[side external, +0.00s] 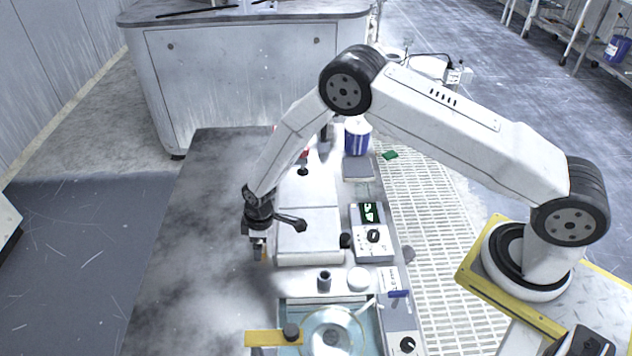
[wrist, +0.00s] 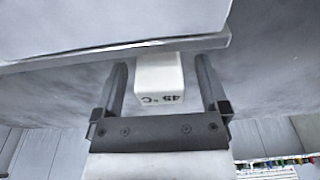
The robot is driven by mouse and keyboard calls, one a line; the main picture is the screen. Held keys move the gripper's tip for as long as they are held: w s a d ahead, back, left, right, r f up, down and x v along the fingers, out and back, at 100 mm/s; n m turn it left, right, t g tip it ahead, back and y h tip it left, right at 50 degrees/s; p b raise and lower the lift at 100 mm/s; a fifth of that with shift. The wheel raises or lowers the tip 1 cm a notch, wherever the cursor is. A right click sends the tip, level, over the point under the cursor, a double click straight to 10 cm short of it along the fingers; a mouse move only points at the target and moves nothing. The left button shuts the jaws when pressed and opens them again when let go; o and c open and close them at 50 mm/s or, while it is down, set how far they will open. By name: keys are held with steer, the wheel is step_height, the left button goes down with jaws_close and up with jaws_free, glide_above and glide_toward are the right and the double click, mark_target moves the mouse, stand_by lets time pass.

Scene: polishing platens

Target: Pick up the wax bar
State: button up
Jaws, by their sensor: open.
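A white block marked "45 °C", which I take for the wax bar (wrist: 158,82), shows in the wrist view. The marking reads upside down. My gripper (wrist: 161,66) is open, with one dark finger on each side of the block and a gap visible on both sides. In the side external view my gripper (side external: 258,252) points down over the dark table, left of the white equipment. I cannot make out the block clearly there, and its contact with the table is hidden.
White equipment (side external: 310,235) stands just right of my gripper. A control box with a green display (side external: 370,232), a small dark cup (side external: 324,281), a glass bowl (side external: 333,335) and a blue-white tub (side external: 357,138) are farther right. The table's left part (side external: 190,240) is clear.

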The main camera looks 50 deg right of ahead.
steer(key=shift+f, duration=0.45)
jaws_close()
stand_by(0.3)
steer(key=shift+r, duration=0.15)
steer(key=shift+r, duration=1.05)
steer(key=s+r, duration=0.1)
steer(key=r, duration=0.1)
steer(key=s+r, duration=0.2)
steer(key=s+d+r, duration=0.1)
steer(key=r, duration=0.1)
steer(key=shift+s+r, duration=0.4)
steer(key=s+d+r, duration=0.2)
steer(key=s+r, duration=0.2)
steer(key=s, duration=0.4)
steer(key=shift+s+d, duration=0.15)
steer(key=shift+s, duration=0.25)
